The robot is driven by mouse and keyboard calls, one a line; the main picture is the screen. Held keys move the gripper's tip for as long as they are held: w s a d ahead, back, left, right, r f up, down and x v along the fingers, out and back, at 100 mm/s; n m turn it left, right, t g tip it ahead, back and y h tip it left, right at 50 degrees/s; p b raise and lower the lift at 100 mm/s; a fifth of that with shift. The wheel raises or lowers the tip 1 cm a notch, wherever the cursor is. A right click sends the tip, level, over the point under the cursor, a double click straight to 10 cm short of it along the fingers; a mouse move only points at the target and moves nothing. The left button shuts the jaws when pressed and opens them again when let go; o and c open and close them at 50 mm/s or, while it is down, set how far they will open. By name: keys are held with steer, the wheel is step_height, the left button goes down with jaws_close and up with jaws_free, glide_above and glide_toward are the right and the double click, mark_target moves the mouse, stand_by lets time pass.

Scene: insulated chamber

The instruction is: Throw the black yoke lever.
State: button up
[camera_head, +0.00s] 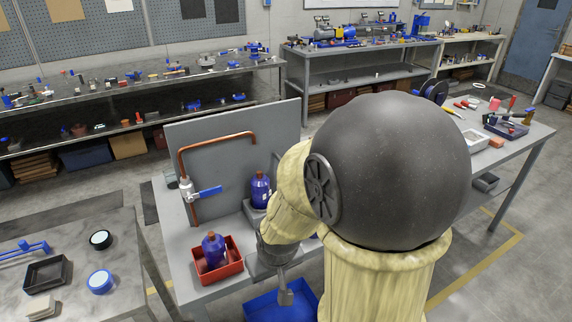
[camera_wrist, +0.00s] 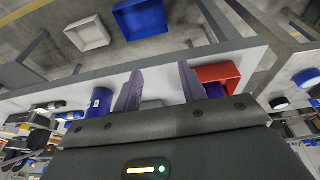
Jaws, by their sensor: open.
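I cannot make out a black yoke lever for certain in either view. A narrow dark shape at the right edge of the grey panel (camera_head: 240,150) in the head view is partly hidden by my arm, and I cannot tell what it is. A blue-handled valve (camera_head: 205,192) sits on the copper pipe in front of that panel. My gripper (camera_head: 286,290) hangs low over the near side of the bench. In the wrist view my gripper (camera_wrist: 158,90) has its two fingers apart with nothing held between them.
A blue bottle (camera_head: 261,190) stands on a grey block by the panel. A red tray (camera_head: 234,267) holds another blue bottle (camera_head: 213,248). A blue bin (camera_head: 262,309) lies below my gripper. A side table (camera_head: 70,245) stands at left. My arm hides the bench's middle.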

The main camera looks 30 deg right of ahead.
steer(key=w+d+n+t+y+p, duration=0.1)
steer(key=w+d+t+p, duration=0.6)
steer(key=w+d, duration=0.3)
steer(key=s+d+r+m+t+p, duration=0.1)
steer(key=d+r+m+t+p, duration=0.2)
steer(key=d+r+t, duration=0.3)
steer(key=shift+s+d+r+t+p, duration=0.25)
steer(key=shift+d+r+t+p, duration=0.1)
steer(key=shift+r+t, duration=0.5)
steer(key=shift+w+b, duration=0.1)
steer(key=shift+b, duration=0.2)
steer(key=w, duration=1.7)
steer(key=shift+w+a+p, duration=0.1)
steer(key=shift+a+p, duration=0.2)
